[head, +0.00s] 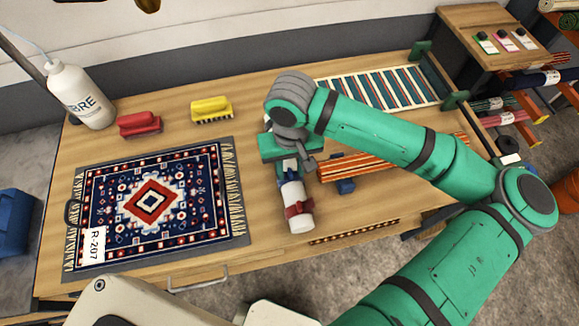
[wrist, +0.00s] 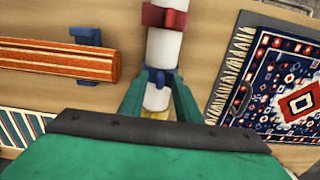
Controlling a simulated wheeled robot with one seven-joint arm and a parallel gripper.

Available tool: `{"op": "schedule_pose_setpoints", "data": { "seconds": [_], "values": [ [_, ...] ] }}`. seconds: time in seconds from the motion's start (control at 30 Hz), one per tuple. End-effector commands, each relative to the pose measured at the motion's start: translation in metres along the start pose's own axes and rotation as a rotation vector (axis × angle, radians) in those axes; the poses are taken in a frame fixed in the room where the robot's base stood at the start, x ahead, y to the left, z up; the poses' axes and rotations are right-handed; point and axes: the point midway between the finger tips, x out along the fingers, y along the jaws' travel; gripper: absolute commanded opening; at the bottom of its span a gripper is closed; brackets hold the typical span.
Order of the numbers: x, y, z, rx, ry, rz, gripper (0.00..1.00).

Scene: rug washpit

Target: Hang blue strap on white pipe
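The white pipe (head: 296,192) is a short thick cylinder near the bench's front edge, and it also shows in the wrist view (wrist: 164,47). A red strap (head: 298,209) is around it towards its outer end, seen too in the wrist view (wrist: 165,18). The blue strap (wrist: 160,76) lies across the pipe, between my fingertips, and appears held at both sides. My gripper (wrist: 161,84) looks shut on it, with green fingers either side of the pipe. Something yellow (wrist: 155,113) shows between the fingers; most of it is hidden. In the head view my wrist hides much of the gripper.
A patterned rug (head: 152,202) with an R-207 tag lies left. Red (head: 139,123) and yellow (head: 211,108) brushes and a white bottle (head: 80,96) stand behind it. An orange striped roll (wrist: 55,62) with blue supports (wrist: 86,37) is close to the pipe.

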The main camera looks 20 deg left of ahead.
Motion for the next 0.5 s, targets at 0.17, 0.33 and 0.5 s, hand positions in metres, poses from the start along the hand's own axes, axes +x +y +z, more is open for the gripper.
{"op": "schedule_pose_setpoints", "data": {
  "seconds": [0.17, 0.33, 0.5],
  "values": [
    [-0.002, 0.0, 0.0, 0.0, 0.001, 0.0, 0.3],
    [-0.018, 0.0, -0.001, -0.001, 0.002, 0.001, 0.3],
    [-0.05, -0.001, -0.001, -0.001, 0.003, 0.001, 0.3]
  ]
}}
